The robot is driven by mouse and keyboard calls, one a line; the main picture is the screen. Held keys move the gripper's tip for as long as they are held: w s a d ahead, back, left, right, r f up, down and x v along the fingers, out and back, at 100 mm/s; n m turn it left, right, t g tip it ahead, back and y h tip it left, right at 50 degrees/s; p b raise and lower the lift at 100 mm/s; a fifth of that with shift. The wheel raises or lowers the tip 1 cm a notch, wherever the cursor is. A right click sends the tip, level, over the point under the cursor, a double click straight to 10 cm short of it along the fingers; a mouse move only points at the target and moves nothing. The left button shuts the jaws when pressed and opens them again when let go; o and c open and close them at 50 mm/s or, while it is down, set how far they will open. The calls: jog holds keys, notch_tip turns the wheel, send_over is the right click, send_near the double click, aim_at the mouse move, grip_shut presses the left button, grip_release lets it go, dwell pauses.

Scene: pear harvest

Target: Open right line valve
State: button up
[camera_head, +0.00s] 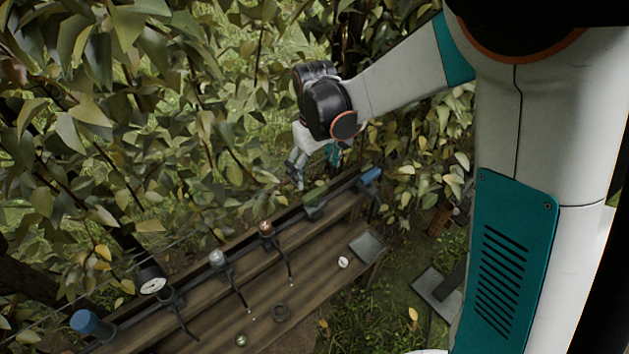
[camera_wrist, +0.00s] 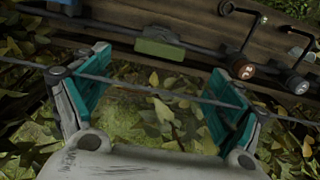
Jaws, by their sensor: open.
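A dark pipe (camera_head: 190,290) runs along the back of a wooden bench. The right one in the head view has a copper-coloured cap (camera_head: 265,228); the other has a silver cap (camera_head: 217,258). In the wrist view the copper-capped valve (camera_wrist: 243,70) and silver-capped valve (camera_wrist: 297,86) are at the right, beyond my right-hand finger. My gripper (camera_head: 312,164) is open and empty, above the pipe's right part near the foliage. Its teal-padded fingers are wide apart in the wrist view (camera_wrist: 158,64), touching neither valve.
A green block (camera_wrist: 160,48) on the pipe lies just beyond my fingers. A thin wire (camera_wrist: 150,88) crosses the wrist view at the fingers. A gauge (camera_head: 152,284) and blue end cap (camera_head: 90,322) are at left. Dense leaves surround the bench (camera_head: 325,255).

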jog(key=shift+r, duration=1.75)
